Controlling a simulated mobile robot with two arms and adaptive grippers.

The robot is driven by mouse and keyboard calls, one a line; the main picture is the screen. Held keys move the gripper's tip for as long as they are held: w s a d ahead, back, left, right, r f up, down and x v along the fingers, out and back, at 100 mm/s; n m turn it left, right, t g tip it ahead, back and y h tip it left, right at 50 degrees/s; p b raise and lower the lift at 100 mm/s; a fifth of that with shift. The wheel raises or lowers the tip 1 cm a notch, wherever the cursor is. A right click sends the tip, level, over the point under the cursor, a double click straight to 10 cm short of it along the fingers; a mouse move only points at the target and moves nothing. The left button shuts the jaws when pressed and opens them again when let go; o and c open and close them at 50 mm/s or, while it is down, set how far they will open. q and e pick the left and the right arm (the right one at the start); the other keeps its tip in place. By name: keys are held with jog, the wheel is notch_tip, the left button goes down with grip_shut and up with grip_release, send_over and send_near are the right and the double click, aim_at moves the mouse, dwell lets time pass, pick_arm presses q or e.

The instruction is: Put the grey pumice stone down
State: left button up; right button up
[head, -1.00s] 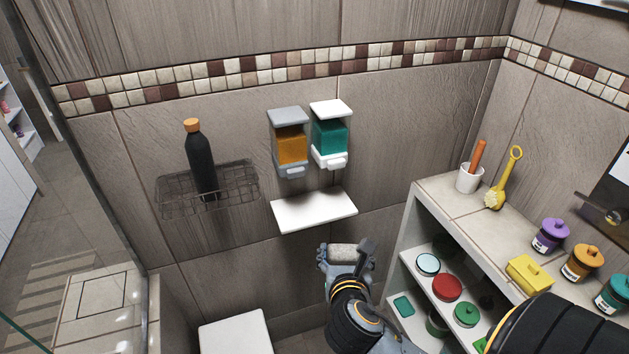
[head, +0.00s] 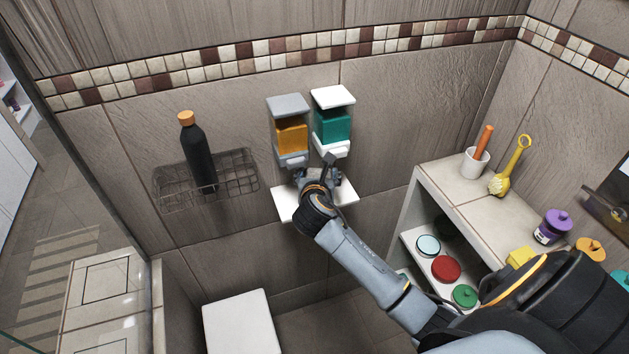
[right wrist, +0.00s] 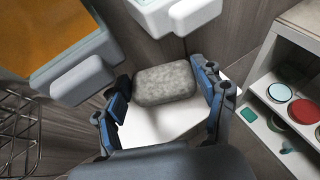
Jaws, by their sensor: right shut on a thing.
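The grey pumice stone (right wrist: 168,84) shows in the right wrist view between the two blue-padded fingers of my right gripper (right wrist: 165,92), which is shut on it. In the head view my right gripper (head: 320,176) is over the small white wall shelf (head: 284,204) and hides the stone. The shelf also shows below the stone in the right wrist view (right wrist: 150,132). I cannot tell whether the stone touches the shelf. My left gripper is not in view.
An orange soap dispenser (head: 291,136) and a teal one (head: 334,126) hang just above the shelf. A wire basket (head: 236,175) with a black bottle (head: 199,152) is to the left. A storage unit (head: 455,189) with jars and brushes stands right.

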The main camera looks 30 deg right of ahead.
jog(key=shift+w+d+r, duration=0.15)
jog(key=shift+w+d, duration=0.05)
jog(key=shift+w, duration=0.8)
notch_tip(320, 180, down, 3)
jog(key=shift+r, duration=0.15)
notch_tip(320, 180, down, 4)
jog(key=shift+r+p, duration=0.15)
jog(key=shift+p, duration=0.15)
jog(key=shift+w+f, duration=0.25)
jog(key=shift+f, duration=0.2)
jog(key=shift+f, duration=0.25)
jog(key=o, duration=1.2)
jog(key=shift+r, duration=0.1)
